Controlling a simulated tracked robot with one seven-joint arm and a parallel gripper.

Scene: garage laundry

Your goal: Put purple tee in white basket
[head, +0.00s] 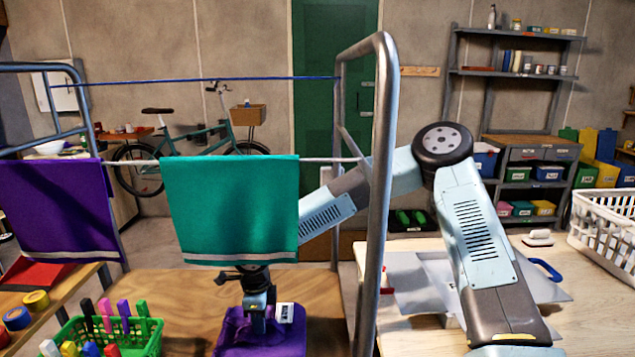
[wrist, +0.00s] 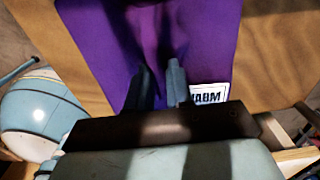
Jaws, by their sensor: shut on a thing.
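The purple tee (head: 240,336) lies on the wooden table, low in the head view, with a small white label. In the wrist view the purple tee (wrist: 100,35) fills the upper middle, with folds between my fingers and the printed label at right. My gripper (head: 262,322) points down and is shut on the tee's cloth; it also shows in the wrist view (wrist: 160,85). The white basket (head: 603,235) stands at the far right edge of the head view, on a pale worktop, partly cut off. Its inside is mostly hidden.
A metal drying frame (head: 381,190) stands between the tee and the basket. A teal cloth (head: 230,205) and a purple cloth (head: 58,210) hang on its line. A green basket (head: 145,340) of clothespins stands at left. An iron-like object (head: 538,238) lies near the white basket.

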